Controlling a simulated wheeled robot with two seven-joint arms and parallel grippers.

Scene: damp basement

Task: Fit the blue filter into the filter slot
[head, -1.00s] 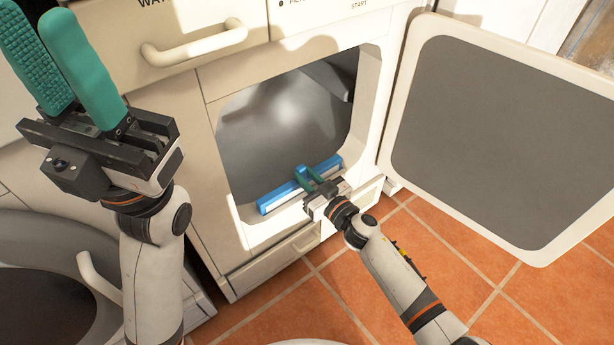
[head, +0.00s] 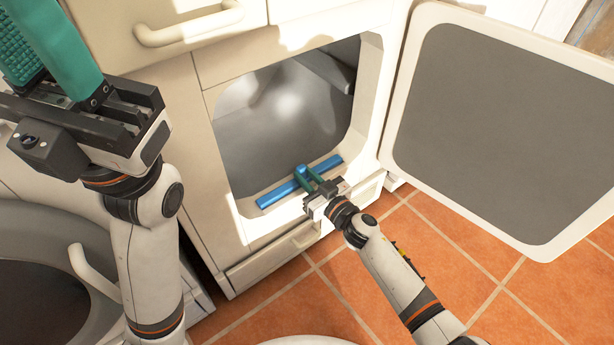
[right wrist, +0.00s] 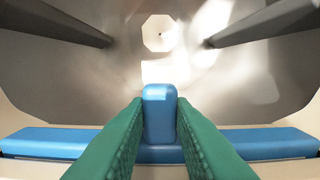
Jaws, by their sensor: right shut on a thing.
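The blue filter (head: 278,194) is a long bar with a raised handle, lying along the lower lip of the dryer opening. My right gripper (head: 312,180) is shut on the handle, which stands between the green fingers in the right wrist view (right wrist: 160,115). The bar spreads to both sides behind them. Its top looks about level with the lip, and its lower part is hidden. The filter slot is covered by the filter, so I cannot tell how deep it sits. My left gripper (head: 45,45) is raised at upper left, fingers apart and empty, tips partly cut off.
The metal drum (head: 285,120) lies behind the filter. The dryer door (head: 500,130) stands open at right. A drawer handle (head: 188,28) juts out above, near the left gripper. Another round appliance door (head: 75,225) is at lower left. Orange tiled floor (head: 480,290) is clear at lower right.

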